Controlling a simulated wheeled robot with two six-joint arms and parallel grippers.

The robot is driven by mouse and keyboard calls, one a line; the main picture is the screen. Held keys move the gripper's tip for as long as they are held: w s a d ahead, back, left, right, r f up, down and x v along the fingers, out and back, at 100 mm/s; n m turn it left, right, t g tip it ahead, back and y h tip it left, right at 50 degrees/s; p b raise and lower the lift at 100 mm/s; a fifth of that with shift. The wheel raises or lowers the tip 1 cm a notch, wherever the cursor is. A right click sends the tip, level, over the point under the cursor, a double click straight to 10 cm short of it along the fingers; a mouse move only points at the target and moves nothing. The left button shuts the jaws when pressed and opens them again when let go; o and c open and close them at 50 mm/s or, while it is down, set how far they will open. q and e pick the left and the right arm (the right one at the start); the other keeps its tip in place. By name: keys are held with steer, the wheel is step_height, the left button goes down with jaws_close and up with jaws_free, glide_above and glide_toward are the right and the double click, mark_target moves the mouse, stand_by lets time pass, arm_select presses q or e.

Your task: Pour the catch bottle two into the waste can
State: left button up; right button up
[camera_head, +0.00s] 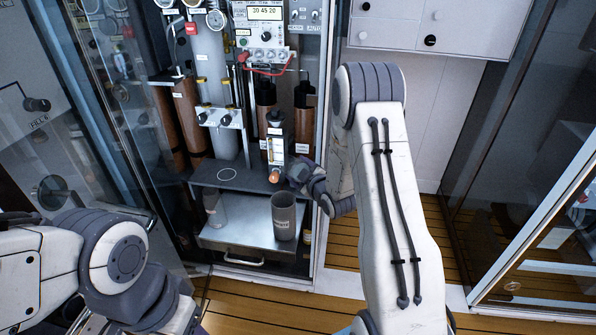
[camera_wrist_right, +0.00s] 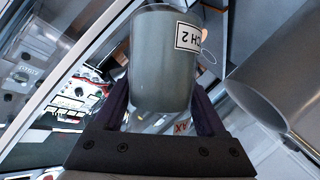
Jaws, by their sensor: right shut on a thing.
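Catch bottle two (camera_wrist_right: 163,62) is in my right gripper (camera_wrist_right: 163,112), between its two fingers, in the right wrist view. Its label shows "CH 2", and it looks filled with grey. The waste can (camera_head: 284,217) stands upright on the metal tray of the cabinet in the head view. It also shows as a grey cylinder with a wide rim (camera_wrist_right: 270,92) to the right of the bottle in the right wrist view, apart from it. In the head view my right wrist is above and right of the can; I cannot make out the held bottle there. My left gripper is out of view.
A clear vessel (camera_head: 215,208) stands left of the can on the tray (camera_head: 240,241). A shelf (camera_head: 205,176) and a flow meter (camera_head: 277,150) are above. Glass doors (camera_head: 110,120) and the cabinet's right post (camera_head: 322,120) bound the space.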

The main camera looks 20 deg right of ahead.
steer(key=shift+d+n+b, duration=0.2)
steer(key=shift+n+b, duration=0.1)
steer(key=shift+b, duration=0.3)
stand_by(0.3)
steer(key=shift+w+d+n+t+h+b, duration=0.1)
steer(key=shift+d+n+t+h+b, duration=0.1)
steer(key=shift+n+t+h+b, duration=0.45)
steer(key=shift+r+g+y, duration=0.1)
steer(key=shift+g+y, duration=0.15)
steer(key=shift+f+b, duration=0.2)
steer(key=shift+b, duration=0.35)
steer(key=n+t+b, duration=0.1)
steer(key=n+b, duration=0.1)
steer(key=n+h+b, duration=0.1)
steer(key=b, duration=0.2)
steer(key=shift+w+d+f+n+t, duration=0.1)
steer(key=shift+d+f+n+t, duration=0.1)
steer(key=shift+n+t, duration=0.2)
steer(key=shift+r+n+b, duration=0.3)
steer(key=shift+n+b, duration=0.05)
steer(key=shift+n, duration=0.2)
steer(key=shift+n+t+b, duration=0.35)
steer(key=shift+n+t, duration=0.05)
